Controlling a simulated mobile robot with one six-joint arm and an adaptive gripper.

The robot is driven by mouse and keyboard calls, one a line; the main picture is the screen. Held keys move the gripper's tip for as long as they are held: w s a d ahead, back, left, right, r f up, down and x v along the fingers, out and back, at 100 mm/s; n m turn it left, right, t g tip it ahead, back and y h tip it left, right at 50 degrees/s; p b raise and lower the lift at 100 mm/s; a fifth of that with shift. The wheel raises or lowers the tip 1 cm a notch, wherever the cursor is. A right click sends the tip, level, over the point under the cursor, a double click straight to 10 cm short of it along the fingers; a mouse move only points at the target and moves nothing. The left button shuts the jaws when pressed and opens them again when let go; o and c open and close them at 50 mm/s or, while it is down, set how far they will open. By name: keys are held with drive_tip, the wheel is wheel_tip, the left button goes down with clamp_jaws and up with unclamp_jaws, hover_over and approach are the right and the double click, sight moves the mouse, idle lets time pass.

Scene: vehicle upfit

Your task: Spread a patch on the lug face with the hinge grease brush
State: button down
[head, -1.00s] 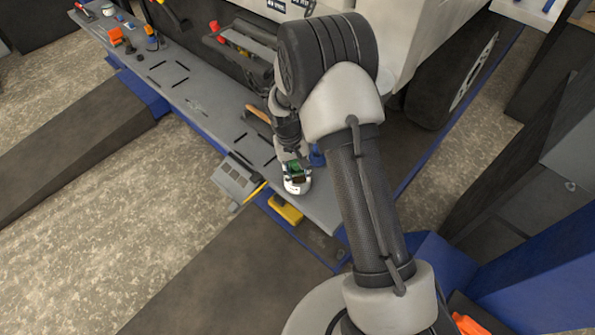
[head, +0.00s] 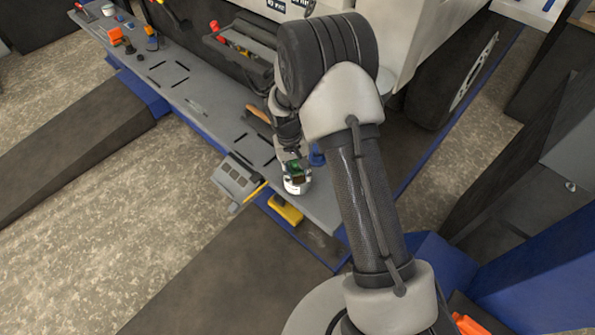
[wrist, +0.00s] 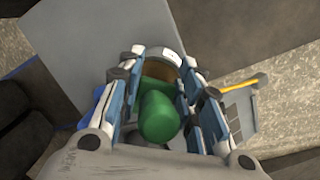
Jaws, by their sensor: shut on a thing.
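My gripper (wrist: 160,75) is shut on a green-handled tool (wrist: 158,118), which looks like the hinge grease brush. The green handle end points toward the wrist camera. Its far end meets a brown patch inside a pale round rim (wrist: 168,55), perhaps a pot; I cannot tell whether it is inside or just above. In the head view my gripper (head: 291,160) is low over the near end of the grey bench (head: 225,120), with the pale round thing (head: 297,186) just below it. The brush bristles are hidden. I cannot make out the lug face.
A blue item (head: 316,156) stands close to the right of my gripper. A vented grey box (head: 238,178) and a yellow part (head: 286,209) lie at the near bench edge. A wooden handle (head: 258,114) lies behind. Small tools crowd the far end; the vehicle wheel (head: 455,85) is right.

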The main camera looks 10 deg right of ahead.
drive_tip(key=shift+r+p, duration=2.3)
drive_tip(key=shift+r, duration=1.2)
drive_tip(key=s+r+b, duration=0.1)
drive_tip(key=s+r, duration=0.7)
drive_tip(key=shift+d+r+n, duration=0.3)
drive_tip(key=shift+d+r, duration=0.05)
drive_tip(key=shift+d, duration=0.1)
drive_tip(key=c, duration=1.7)
unclamp_jaws()
clamp_jaws()
